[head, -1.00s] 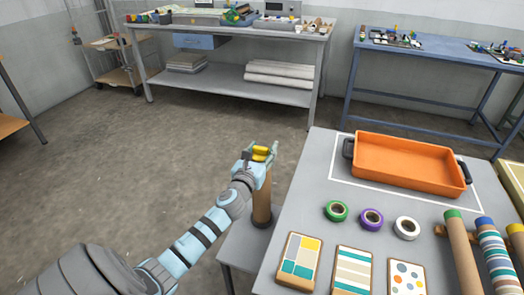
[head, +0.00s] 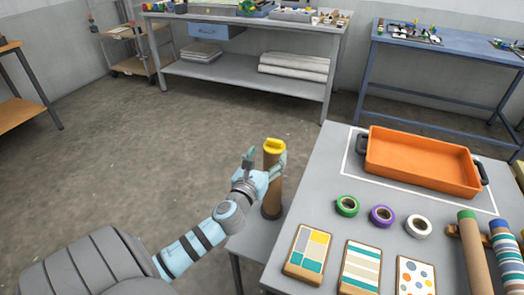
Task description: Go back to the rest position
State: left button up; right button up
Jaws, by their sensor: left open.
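A brown tube with a yellow cap (head: 272,186) stands upright on a low grey side table (head: 240,245). My left gripper (head: 265,166) is open at the tube's upper part, just below the cap. One finger shows left of the tube and the other at its right side. I cannot tell whether they touch it. My left arm reaches in from the lower left. My right gripper is out of view.
The grey main table (head: 318,180) holds an orange tray (head: 420,165), green (head: 347,206), purple (head: 382,216) and white (head: 418,226) tape rolls, pattern cards (head: 309,252) and long rolls (head: 472,255). Benches stand behind. The floor at left (head: 130,150) is clear.

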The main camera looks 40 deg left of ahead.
pick_arm(q)
jog(key=v, duration=0.5)
jog(key=shift+s, duration=0.1)
